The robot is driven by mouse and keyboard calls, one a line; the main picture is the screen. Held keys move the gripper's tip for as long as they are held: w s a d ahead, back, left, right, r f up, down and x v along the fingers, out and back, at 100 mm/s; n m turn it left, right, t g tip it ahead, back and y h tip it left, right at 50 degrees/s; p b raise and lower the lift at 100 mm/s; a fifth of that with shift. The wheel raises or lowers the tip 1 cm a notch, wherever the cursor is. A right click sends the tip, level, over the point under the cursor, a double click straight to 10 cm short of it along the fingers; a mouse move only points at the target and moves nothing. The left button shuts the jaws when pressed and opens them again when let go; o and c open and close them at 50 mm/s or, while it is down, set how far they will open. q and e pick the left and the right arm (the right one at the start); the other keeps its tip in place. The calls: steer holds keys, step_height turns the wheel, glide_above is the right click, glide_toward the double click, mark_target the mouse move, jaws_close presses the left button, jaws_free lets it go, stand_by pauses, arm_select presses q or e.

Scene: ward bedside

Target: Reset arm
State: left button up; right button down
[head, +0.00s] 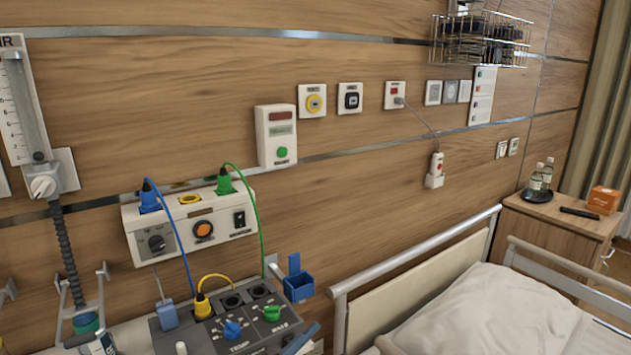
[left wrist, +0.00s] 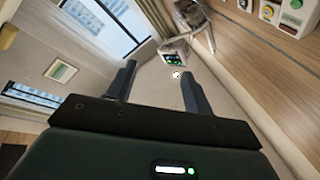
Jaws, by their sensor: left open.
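My left gripper (left wrist: 158,82) shows in the left wrist view, its two dark fingers spread wide apart with nothing between them. Beyond the fingers is open room space, seen tilted. Neither gripper shows in the head view, and my right gripper is in no view.
The head view shows a grey control unit (head: 222,333) with coloured plugs below a white wall panel (head: 215,237), a bed (head: 490,310) and a bedside cabinet (head: 560,225). A wire basket (head: 480,40) hangs above. The left wrist view shows a monitor (left wrist: 175,57) and windows (left wrist: 88,22).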

arm_select(q)
steer(key=s+a+f+n+g+y, duration=0.2)
steer(key=s+a+f+n+y, duration=0.4)
steer(key=f, duration=0.4)
steer(key=s+a+f+n+g+y+p, duration=0.1)
steer(key=s+a+f+n+g+y, duration=0.1)
steer(key=s+a+f+n+y, duration=0.5)
step_height(320, 180, down, 3)
steer(key=s+a+n, duration=0.2)
steer(key=n, duration=0.1)
steer(key=shift+f, duration=0.15)
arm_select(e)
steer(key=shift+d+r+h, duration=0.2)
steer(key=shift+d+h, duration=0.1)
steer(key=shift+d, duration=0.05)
arm_select(q)
steer(key=shift+d, duration=0.1)
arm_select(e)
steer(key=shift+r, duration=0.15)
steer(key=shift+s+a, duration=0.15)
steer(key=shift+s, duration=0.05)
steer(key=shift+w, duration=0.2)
